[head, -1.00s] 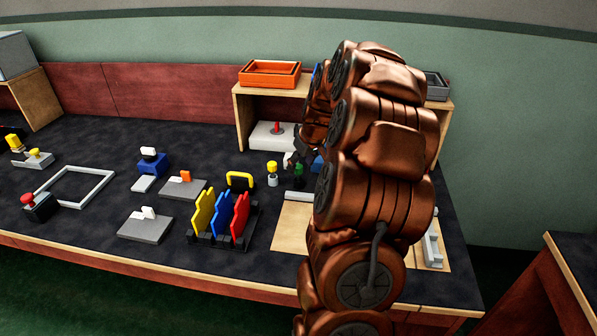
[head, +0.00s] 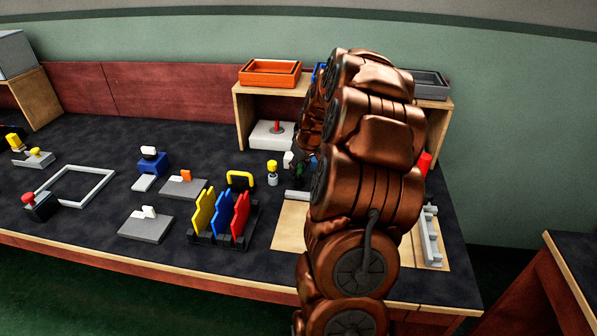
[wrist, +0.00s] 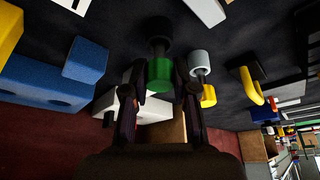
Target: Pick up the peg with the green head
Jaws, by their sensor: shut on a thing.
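The peg with the green head (wrist: 159,73) is in the middle of the wrist view, with its dark body (wrist: 158,42) beyond the head. My gripper (wrist: 160,80) is shut on the green head, with one finger on each side. In the head view the peg's green head (head: 298,172) is small, dark and partly hidden by my gripper and arm. I cannot tell whether the peg's foot touches the table.
A peg with a yellow head (head: 272,172) stands close on the left; it also shows near my finger in the wrist view (wrist: 200,65). A white box with a red knob (head: 268,136) and a wooden shelf (head: 243,118) stand behind. Blue blocks (wrist: 45,82) lie near the gripper.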

